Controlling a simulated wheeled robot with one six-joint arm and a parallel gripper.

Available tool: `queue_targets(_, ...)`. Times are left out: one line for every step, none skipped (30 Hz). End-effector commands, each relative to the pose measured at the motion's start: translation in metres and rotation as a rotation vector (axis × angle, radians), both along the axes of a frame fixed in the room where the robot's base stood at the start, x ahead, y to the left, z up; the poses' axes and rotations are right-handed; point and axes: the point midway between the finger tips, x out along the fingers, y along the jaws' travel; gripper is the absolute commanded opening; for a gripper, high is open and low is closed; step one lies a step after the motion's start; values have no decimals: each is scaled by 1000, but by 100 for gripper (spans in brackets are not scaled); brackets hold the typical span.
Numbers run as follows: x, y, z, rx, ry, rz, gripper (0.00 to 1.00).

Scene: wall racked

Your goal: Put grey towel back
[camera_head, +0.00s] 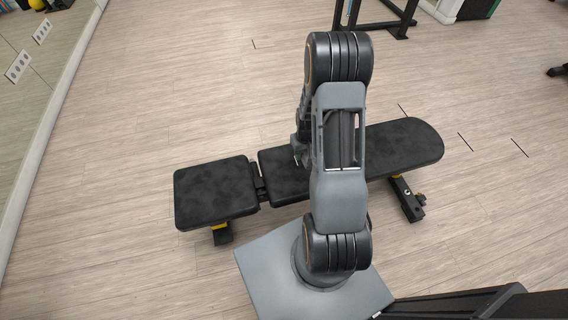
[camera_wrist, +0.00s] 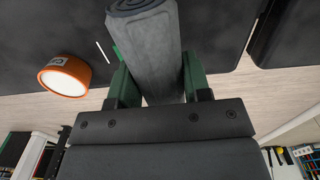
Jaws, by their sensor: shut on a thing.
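The grey towel (camera_wrist: 150,45) is a tight roll; its spiral end shows at the top of the wrist view. My gripper (camera_wrist: 157,80) is shut on it, with one green finger on each side. The black bench pad (camera_wrist: 215,30) lies behind the towel in that view; I cannot tell whether they touch. In the head view, my arm covers the towel and most of my gripper, over the middle of the bench (camera_head: 400,145).
An orange cylinder with a pale round face (camera_wrist: 66,75) shows left of the towel, against the bench pad's edge. A mirror wall (camera_head: 45,65) runs along the left. A black rack frame (camera_head: 375,20) stands at the back. The wooden floor (camera_head: 160,100) is clear around the bench.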

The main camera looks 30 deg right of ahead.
Motion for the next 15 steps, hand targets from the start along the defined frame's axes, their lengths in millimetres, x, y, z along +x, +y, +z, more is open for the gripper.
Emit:
queue_targets(9,11,-9,0,1,7,22)
queue_targets(14,16,-12,0,0,7,22)
queue_targets(20,23,-16,0,1,7,22)
queue_targets(23,27,-22,0,2,4,22)
queue_targets(25,30,-28,0,3,3,22)
queue_targets(29,34,-35,0,3,3,22)
queue_targets(31,37,-39,0,2,2,22)
queue_targets(34,39,-43,0,1,2,22)
queue_targets(37,42,-48,0,1,2,22)
queue_targets(39,44,-51,0,1,1,22)
queue_targets(40,46,-54,0,0,1,22)
queue_targets(42,48,-56,0,0,0,22)
queue_targets(43,49,-58,0,0,0,22)
queue_targets(44,50,-60,0,0,0,22)
queue_targets(45,51,-61,0,0,0,22)
